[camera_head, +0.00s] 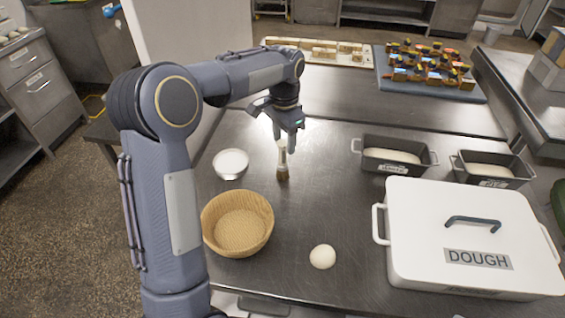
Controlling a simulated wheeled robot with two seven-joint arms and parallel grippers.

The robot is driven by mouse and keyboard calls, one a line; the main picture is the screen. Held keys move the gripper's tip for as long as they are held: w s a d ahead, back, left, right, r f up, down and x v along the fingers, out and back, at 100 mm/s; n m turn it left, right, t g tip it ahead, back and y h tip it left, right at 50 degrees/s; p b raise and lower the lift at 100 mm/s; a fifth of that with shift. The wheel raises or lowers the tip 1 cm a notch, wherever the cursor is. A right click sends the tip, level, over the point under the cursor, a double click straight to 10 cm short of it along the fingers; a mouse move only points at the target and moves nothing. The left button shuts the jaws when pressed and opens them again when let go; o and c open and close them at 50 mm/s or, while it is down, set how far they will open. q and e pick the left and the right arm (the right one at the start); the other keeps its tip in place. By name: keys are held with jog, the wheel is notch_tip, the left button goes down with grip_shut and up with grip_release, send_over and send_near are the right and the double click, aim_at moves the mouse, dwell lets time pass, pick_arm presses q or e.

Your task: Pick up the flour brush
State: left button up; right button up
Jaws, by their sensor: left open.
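The flour brush (282,164) stands or hangs upright on the steel table, with a pale handle and a darker brown lower end. My left gripper (286,142) is above it, pointing down, with its fingers around or just over the top of the handle. The jaws are open. I cannot tell whether the fingers touch the handle. My right gripper is not in view.
A bowl of flour (231,164) and a wicker basket (238,226) stand left of the brush. A dough ball (322,257) lies in front. A white dough box (470,235) and two loaf tins (393,155) (490,169) are at the right. The table middle is clear.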

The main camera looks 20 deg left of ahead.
aim_at(283, 161)
pick_arm(q)
jog(key=f, duration=0.5)
jog(key=shift+w+a+p, duration=0.15)
jog(key=shift+a+p, duration=0.1)
jog(key=shift+p, duration=0.05)
jog(key=shift+r, duration=0.1)
jog(key=c, duration=0.9)
